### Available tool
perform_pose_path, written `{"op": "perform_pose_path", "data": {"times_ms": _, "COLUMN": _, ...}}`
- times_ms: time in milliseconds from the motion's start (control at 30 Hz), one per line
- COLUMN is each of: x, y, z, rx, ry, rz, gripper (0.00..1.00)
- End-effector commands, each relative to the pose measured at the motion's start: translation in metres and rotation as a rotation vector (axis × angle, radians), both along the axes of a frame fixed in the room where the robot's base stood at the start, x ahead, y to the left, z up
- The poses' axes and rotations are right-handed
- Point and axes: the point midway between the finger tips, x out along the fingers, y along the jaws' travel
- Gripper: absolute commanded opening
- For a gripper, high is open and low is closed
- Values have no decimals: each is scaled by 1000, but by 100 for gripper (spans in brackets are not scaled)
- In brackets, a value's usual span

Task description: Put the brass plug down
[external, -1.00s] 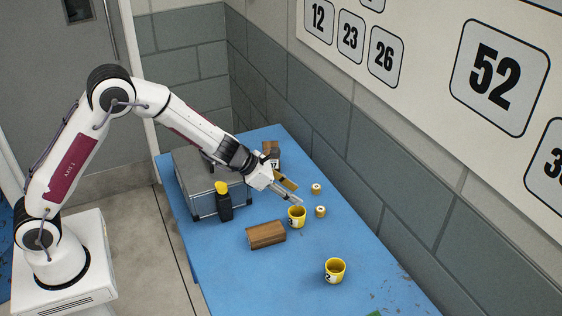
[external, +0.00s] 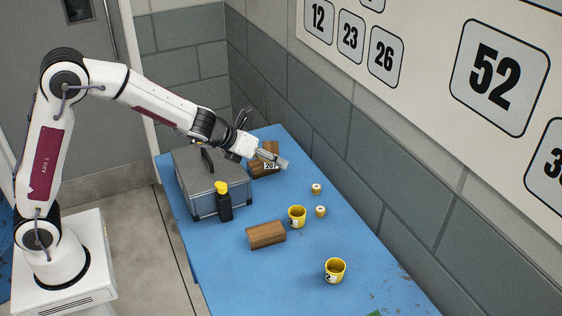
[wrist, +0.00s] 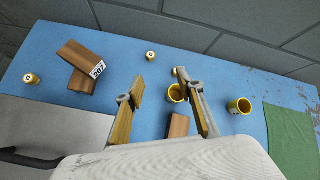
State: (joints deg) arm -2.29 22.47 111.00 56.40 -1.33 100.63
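Small pale-topped brass-coloured plugs stand on the blue table. The wrist view shows these plugs too, plus a third plug (wrist: 31,79) at far left. I cannot tell which one the task means. My gripper (external: 284,164) hangs above the table by the stacked wooden blocks (external: 262,170). In the wrist view its fingers (wrist: 160,90) are spread, with nothing gripped between them. The cup's inside is not clear.
A second yellow cup (external: 335,270) stands toward the front. A wooden block (external: 266,235) lies mid-table. A green cloth (wrist: 290,130) lies at the right in the wrist view.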

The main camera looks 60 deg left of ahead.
Motion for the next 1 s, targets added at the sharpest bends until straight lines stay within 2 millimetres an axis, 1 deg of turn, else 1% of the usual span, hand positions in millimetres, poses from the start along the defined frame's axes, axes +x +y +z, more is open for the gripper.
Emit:
{"op": "perform_pose_path", "data": {"times_ms": 33, "x": -8, "y": 4, "z": 13, "rx": -38, "ry": -6, "rz": 61, "gripper": 38}}
{"op": "perform_pose_path", "data": {"times_ms": 200, "x": -37, "y": 18, "z": 44, "rx": -180, "ry": -18, "rz": 275, "gripper": 38}}
{"op": "perform_pose_path", "data": {"times_ms": 367, "x": -69, "y": 28, "z": 68, "rx": -320, "ry": -32, "rz": 470, "gripper": 38}}
{"op": "perform_pose_path", "data": {"times_ms": 500, "x": -99, "y": 35, "z": 85, "rx": -448, "ry": -41, "rz": 638, "gripper": 38}}
{"op": "perform_pose_path", "data": {"times_ms": 567, "x": -113, "y": 37, "z": 92, "rx": -503, "ry": -47, "rz": 709, "gripper": 38}}
{"op": "perform_pose_path", "data": {"times_ms": 700, "x": -146, "y": 41, "z": 104, "rx": -635, "ry": -54, "rz": 872, "gripper": 38}}
{"op": "perform_pose_path", "data": {"times_ms": 867, "x": -185, "y": 42, "z": 113, "rx": -790, "ry": -61, "rz": 1055, "gripper": 38}}
{"op": "perform_pose_path", "data": {"times_ms": 1000, "x": -220, "y": 40, "z": 118, "rx": -925, "ry": -62, "rz": 1212, "gripper": 38}}
